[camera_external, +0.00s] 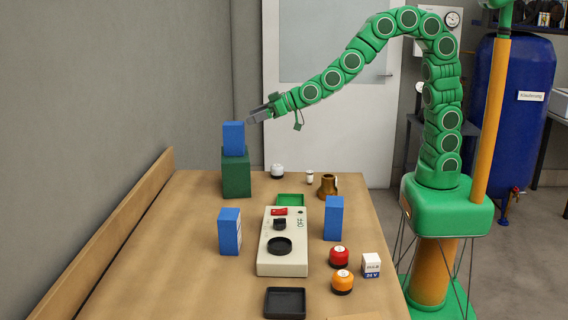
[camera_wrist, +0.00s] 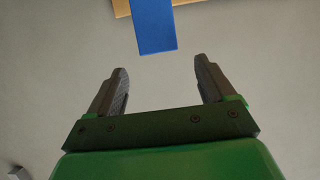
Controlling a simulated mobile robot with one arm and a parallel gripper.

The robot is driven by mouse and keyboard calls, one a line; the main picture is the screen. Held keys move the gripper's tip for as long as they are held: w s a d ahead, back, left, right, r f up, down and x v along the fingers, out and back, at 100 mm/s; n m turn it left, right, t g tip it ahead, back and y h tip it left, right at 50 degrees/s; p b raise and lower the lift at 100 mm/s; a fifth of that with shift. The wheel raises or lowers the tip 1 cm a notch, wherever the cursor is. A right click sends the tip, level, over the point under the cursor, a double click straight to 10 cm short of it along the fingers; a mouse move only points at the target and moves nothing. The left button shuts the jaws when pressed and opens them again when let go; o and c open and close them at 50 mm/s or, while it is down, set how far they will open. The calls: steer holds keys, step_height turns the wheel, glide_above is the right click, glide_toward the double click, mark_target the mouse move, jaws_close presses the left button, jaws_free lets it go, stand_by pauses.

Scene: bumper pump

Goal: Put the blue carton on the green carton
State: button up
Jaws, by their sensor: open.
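A blue carton (camera_external: 233,138) stands upright on top of the green carton (camera_external: 236,173) at the far end of the table. My gripper (camera_external: 252,117) is to the right of the blue carton's upper part, apart from it. In the wrist view my gripper (camera_wrist: 162,84) is open with nothing between its fingers, and a blue carton (camera_wrist: 153,25) shows beyond the fingertips. Two more blue cartons stand on the table, one left of the control box (camera_external: 230,231) and one right of it (camera_external: 334,218).
A pale control box (camera_external: 268,258) sits mid-table. The table's left side is clear.

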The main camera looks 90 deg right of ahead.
steer(key=s+d+f+g, duration=0.1)
steer(key=s+g, duration=0.6)
steer(key=s, duration=1.7)
steer(key=s+d+f+g, duration=0.2)
steer(key=s+g, duration=0.6)
steer(key=s, duration=1.7)
steer(key=d, duration=0.2)
steer(key=shift+d, duration=0.3)
